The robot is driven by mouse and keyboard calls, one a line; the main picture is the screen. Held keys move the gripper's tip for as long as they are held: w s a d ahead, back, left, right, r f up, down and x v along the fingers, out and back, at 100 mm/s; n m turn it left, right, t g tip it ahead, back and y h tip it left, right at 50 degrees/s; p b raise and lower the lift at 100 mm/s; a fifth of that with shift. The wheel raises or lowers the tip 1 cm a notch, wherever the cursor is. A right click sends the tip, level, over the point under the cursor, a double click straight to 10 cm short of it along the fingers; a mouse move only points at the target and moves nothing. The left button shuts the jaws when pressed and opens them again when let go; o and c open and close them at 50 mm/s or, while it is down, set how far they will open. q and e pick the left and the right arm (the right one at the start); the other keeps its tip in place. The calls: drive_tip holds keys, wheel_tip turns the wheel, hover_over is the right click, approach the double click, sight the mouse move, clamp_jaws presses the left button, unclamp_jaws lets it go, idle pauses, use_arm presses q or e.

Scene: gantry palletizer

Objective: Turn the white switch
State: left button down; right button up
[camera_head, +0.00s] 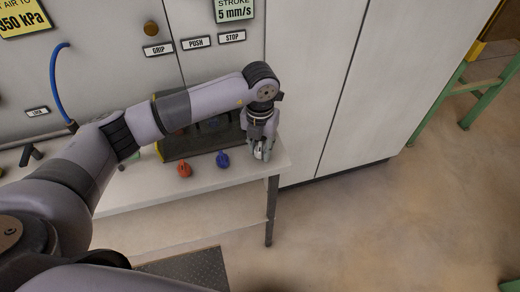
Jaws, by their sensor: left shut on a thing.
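My left gripper (262,150) points down at the right end of the white table, below the cabinet front. It is shut on the white switch (266,155), a small pale piece mostly hidden between the fingers. A blue switch (223,159) stands a little to the left of the gripper, and a red switch (184,169) stands further left. Both are apart from the gripper. My right gripper is not in view.
The white table (150,190) carries a dark box (190,143) behind the switches, partly hidden by my left arm. Grey cabinets (320,70) rise behind, with GRIP, PUSH and STOP labels. A green frame (450,95) stands far right.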

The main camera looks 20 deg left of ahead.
sight(260, 149)
use_arm(q)
drive_tip(key=shift+n+b, duration=0.65)
drive_tip(key=shift+n, duration=1.35)
drive_tip(key=c, duration=1.3)
unclamp_jaws()
wheel_tip(260, 149, up, 12)
drive_tip(key=shift+r, duration=0.1)
